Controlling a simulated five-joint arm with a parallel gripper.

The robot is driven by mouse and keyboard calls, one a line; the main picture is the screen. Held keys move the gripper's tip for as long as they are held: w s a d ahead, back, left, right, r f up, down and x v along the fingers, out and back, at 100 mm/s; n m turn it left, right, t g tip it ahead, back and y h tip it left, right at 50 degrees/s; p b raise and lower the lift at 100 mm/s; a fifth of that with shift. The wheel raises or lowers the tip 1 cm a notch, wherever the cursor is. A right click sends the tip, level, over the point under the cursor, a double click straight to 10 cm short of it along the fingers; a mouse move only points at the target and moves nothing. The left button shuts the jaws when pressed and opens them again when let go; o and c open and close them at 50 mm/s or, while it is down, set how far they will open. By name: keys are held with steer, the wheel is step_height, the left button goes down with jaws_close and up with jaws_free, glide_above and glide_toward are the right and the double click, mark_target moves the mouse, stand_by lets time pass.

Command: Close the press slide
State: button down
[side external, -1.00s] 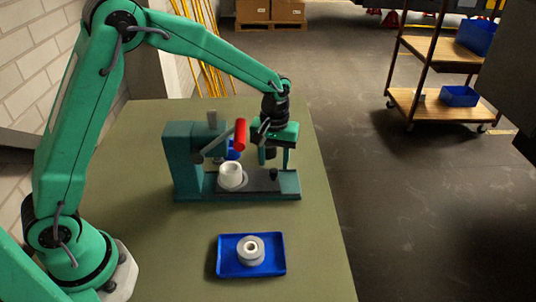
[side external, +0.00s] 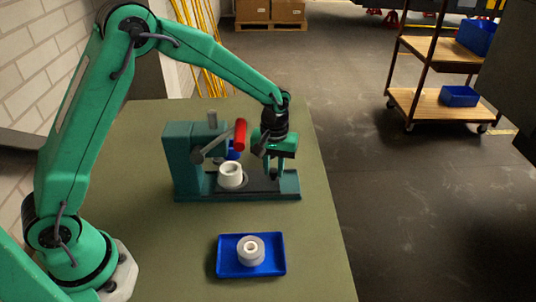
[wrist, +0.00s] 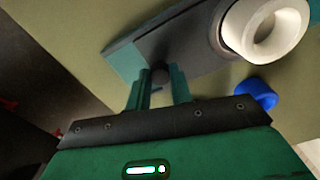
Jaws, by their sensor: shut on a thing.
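The teal press (side external: 184,165) stands on the green table, with a lever ending in a red handle (side external: 240,134). Its dark slide (side external: 256,185) lies along the base and carries a white ring-shaped part (side external: 230,175). That part shows at the top right of the wrist view (wrist: 265,30). My gripper (side external: 273,172) points down at the right end of the slide. Its two fingers are shut on the small dark knob (wrist: 160,74) of the slide. The fingers partly hide the knob in the side view.
A blue tray (side external: 224,268) holding a grey and white part (side external: 251,250) sits at the front of the table. The table's right edge is just beyond the base. A shelf cart stands on the floor beyond.

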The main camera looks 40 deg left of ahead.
mark_target(261, 179)
steer(key=shift+s+a, duration=1.35)
steer(key=shift+a, duration=0.05)
steer(key=c, duration=1.3)
jaws_free()
steer(key=shift+o, duration=0.3)
steer(key=shift+w+d, duration=0.1)
steer(key=shift+d, duration=0.05)
